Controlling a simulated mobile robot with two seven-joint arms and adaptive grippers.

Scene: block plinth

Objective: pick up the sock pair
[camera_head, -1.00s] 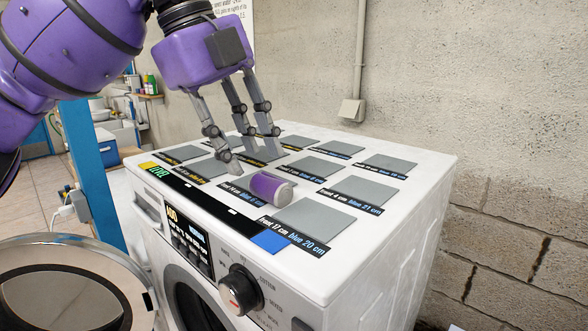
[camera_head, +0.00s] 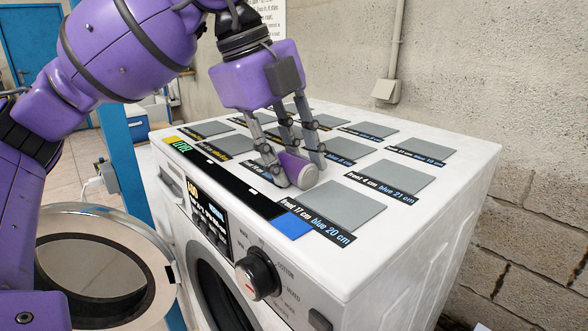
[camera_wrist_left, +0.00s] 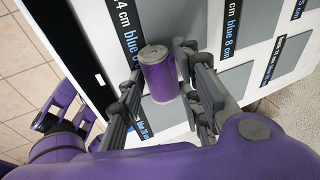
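The sock pair is a short purple roll with grey ends (camera_head: 296,170). It lies on the white washing machine top, near the front label strip. My left gripper (camera_head: 301,172) is down over it, its fingers spread on either side. In the left wrist view the sock pair (camera_wrist_left: 161,76) sits between the fingers of my left gripper (camera_wrist_left: 158,85), with little room at each side. Whether the fingers touch it is hard to tell. The fingers hide part of it in the head view. My right gripper is not in view.
Grey square pads with labels, such as the front right one (camera_head: 347,205), lie flat in rows on the washing machine (camera_head: 400,225). A control knob (camera_head: 257,275) juts from its front. The round door (camera_head: 95,265) stands open at left. A concrete wall (camera_head: 480,70) rises behind.

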